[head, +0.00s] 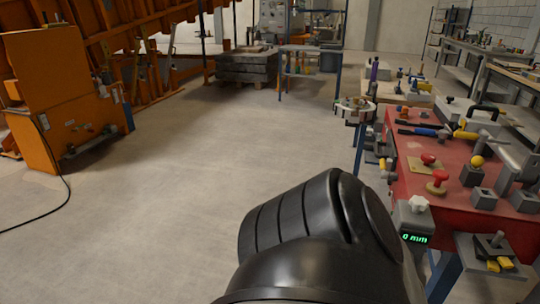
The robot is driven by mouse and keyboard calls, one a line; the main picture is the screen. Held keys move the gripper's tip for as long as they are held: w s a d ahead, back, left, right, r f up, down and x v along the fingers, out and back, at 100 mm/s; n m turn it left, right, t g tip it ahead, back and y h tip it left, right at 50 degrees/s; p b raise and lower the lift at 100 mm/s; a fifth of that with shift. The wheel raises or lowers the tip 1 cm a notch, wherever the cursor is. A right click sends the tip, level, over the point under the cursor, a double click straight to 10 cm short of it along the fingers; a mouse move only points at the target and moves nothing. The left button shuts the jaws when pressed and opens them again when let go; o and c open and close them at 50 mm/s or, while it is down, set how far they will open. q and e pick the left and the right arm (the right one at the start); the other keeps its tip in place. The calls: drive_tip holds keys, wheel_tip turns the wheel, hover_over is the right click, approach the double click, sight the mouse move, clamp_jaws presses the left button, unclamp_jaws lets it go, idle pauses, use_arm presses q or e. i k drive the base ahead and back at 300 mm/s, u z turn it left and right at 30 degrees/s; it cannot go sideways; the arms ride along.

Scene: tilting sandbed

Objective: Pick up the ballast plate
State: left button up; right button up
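I cannot single out a ballast plate for certain in the head view. A stack of dark grey slabs (246,68) stands on the floor at the back, left of a small blue-legged table. Several small grey blocks, one of them a grey block with a hole (484,198), sit on the red bench at the right. Neither gripper is in view. A thick black link of my arm fills the bottom middle and hides the floor and part of the bench's near side.
The red bench (440,204) holds red knobs (437,183), a yellow ball (478,161) and tools. A grey box with a green "0 mm" display (414,238) is at its near corner. An orange machine (65,95) stands left, with a black cable. The middle floor (190,170) is clear.

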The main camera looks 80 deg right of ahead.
sight(504, 253)
drive_tip(key=k, duration=1.95)
drive_tip(key=z, duration=2.1)
